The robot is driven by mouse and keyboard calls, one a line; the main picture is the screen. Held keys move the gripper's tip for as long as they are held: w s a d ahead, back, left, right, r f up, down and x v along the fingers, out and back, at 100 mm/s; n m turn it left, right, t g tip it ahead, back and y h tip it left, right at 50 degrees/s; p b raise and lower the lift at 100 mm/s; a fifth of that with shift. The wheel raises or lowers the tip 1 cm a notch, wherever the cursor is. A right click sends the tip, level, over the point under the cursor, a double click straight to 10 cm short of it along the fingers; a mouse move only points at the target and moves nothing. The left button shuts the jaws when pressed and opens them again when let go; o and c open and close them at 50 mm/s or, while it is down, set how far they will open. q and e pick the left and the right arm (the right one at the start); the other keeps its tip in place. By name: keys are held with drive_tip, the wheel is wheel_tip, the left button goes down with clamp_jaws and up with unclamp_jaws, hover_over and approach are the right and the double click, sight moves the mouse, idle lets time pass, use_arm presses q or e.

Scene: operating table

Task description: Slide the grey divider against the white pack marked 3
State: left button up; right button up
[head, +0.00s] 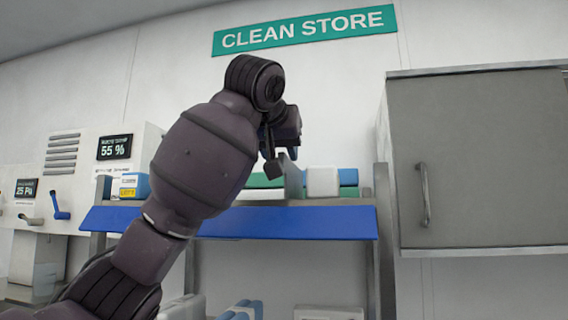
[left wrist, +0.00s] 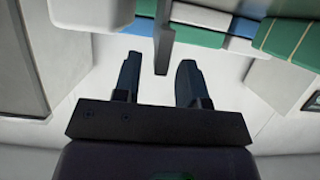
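The grey divider (head: 292,175) stands upright on the shelf in the head view, beside a white pack (head: 322,181) to its right. No number is readable on the pack. My left gripper (head: 277,158) is at the divider, partly hidden by its own wrist. In the left wrist view its two fingers (left wrist: 158,68) are apart, and the divider (left wrist: 163,38) shows as a narrow grey strip whose end lies between the fingertips, with gaps on both sides. My right gripper is not in view.
Green and blue packs (head: 348,177) lie right of the white pack. A blue strip (head: 290,222) runs along the shelf front. A grey cabinet (head: 480,160) hangs at the right, and wall panels with levers (head: 60,205) are at the left.

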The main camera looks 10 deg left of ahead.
use_arm(q)
drive_tip(key=b+v, duration=0.1)
drive_tip(key=v, duration=0.6)
drive_tip(key=shift+c, duration=0.4)
